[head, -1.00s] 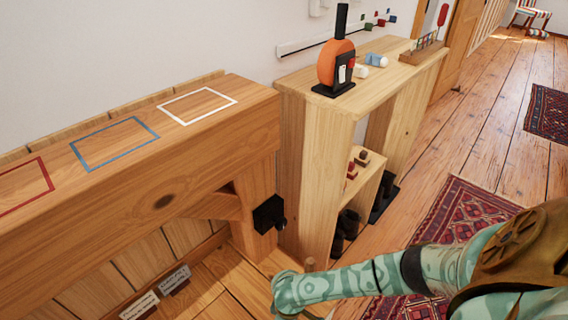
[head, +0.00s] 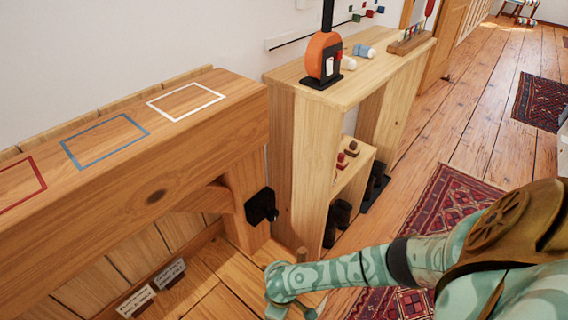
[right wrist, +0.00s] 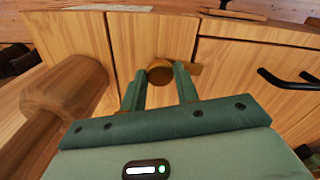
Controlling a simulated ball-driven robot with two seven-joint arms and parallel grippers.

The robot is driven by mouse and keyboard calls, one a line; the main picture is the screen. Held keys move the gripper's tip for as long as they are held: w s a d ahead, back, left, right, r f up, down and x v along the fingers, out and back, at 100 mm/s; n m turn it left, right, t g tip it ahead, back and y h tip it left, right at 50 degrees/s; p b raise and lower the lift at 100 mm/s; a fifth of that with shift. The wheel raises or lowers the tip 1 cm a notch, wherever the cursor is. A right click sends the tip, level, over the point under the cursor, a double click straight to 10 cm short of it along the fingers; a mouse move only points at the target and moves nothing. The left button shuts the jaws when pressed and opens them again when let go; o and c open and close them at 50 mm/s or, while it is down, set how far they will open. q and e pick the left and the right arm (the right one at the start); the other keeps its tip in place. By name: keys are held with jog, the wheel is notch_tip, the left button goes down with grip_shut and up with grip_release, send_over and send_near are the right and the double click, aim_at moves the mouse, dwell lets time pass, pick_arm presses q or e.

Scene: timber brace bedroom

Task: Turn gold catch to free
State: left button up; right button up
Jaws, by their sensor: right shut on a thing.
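The gold catch (right wrist: 160,72) shows in the right wrist view as a round gold-brown knob on a pale wooden front, with a short brown piece to its right. My right gripper (right wrist: 159,80) has its two green fingers on either side of the knob, shut on it. In the head view my right arm comes in from the right, and its hand is at the bottom middle. The catch cannot be made out in that view. My left gripper is not in view.
A black bracket (head: 262,206) sits on the timber post. A pale shelf unit (head: 305,150) stands behind it, bearing an orange round object (head: 323,54). In the right wrist view, a thick rounded wooden piece (right wrist: 65,88) is at left and dark handles (right wrist: 285,80) at right.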

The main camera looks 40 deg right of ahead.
jog(key=shift+r+m+p, duration=0.25)
jog(key=shift+m+p, duration=0.15)
jog(key=m+p, duration=0.2)
jog(key=shift+a+m, duration=0.1)
jog(key=shift+m, duration=0.2)
jog(key=shift+m+p, duration=0.9)
jog(key=shift+f+m, duration=0.1)
jog(key=shift+m, duration=0.3)
jog(key=m+p, duration=0.2)
jog(key=m, duration=0.2)
jog(key=shift+s+f+m, duration=0.1)
jog(key=shift+m, duration=0.2)
jog(key=m, duration=0.2)
jog(key=shift+m+p, duration=0.3)
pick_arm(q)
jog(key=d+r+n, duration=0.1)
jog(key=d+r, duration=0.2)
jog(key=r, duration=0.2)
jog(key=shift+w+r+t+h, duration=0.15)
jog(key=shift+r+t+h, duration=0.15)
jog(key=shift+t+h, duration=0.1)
pick_arm(e)
jog(key=shift+f+m, duration=0.1)
jog(key=shift+m, duration=1.5)
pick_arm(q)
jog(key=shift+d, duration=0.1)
pick_arm(e)
jog(key=shift+m, duration=0.3)
